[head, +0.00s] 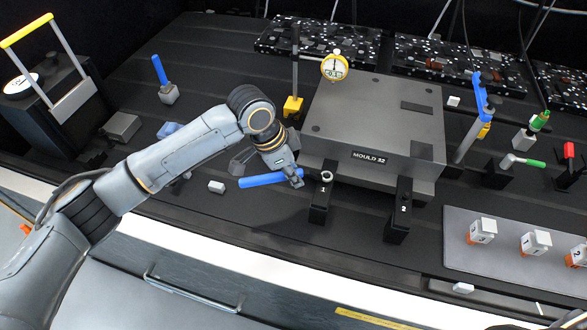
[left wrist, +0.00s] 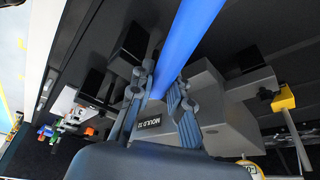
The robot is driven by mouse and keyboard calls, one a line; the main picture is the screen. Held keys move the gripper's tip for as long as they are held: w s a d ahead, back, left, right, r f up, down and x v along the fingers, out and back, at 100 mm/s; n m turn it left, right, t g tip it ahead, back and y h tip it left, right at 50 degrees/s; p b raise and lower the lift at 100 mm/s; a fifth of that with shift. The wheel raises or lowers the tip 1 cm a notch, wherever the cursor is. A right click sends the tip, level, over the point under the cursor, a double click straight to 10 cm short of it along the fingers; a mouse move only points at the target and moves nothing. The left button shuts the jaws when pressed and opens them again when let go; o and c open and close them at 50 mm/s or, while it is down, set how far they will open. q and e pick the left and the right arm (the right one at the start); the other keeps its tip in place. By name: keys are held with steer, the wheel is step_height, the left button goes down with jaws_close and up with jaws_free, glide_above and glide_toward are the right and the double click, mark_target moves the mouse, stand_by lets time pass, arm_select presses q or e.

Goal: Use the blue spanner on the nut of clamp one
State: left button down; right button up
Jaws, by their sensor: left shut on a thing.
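The blue spanner (head: 262,180) lies roughly level in my left gripper (head: 295,177), its handle sticking out to the left. In the left wrist view the spanner (left wrist: 187,38) passes between the two fingers of the left gripper (left wrist: 160,95), which are shut on it. Clamp one (head: 319,206) is a black block marked 1 at the front of the mould (head: 372,120), with a pale nut (head: 327,176) on top. The gripper is just left of this nut. The spanner's working end is hard to make out. My right gripper is not in view.
Clamp two (head: 398,222) stands to the right of clamp one. A dial gauge (head: 334,67) is at the mould's rear left. A blue-handled tool (head: 481,97) stands right of the mould. A grey plate (head: 500,262) with small numbered blocks lies front right.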

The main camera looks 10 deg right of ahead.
arm_select(q)
steer(key=shift+r+p, duration=0.35)
steer(key=shift+p, duration=0.25)
stand_by(0.5)
steer(key=shift+r+p, duration=0.3)
steer(key=shift+p, duration=0.2)
step_height(320, 180, up, 6)
steer(key=p, duration=0.5)
steer(key=shift+f, duration=0.2)
steer(key=shift+r+p, duration=0.65)
steer(key=shift+r, duration=0.2)
step_height(320, 180, up, 5)
steer(key=shift+f, duration=0.15)
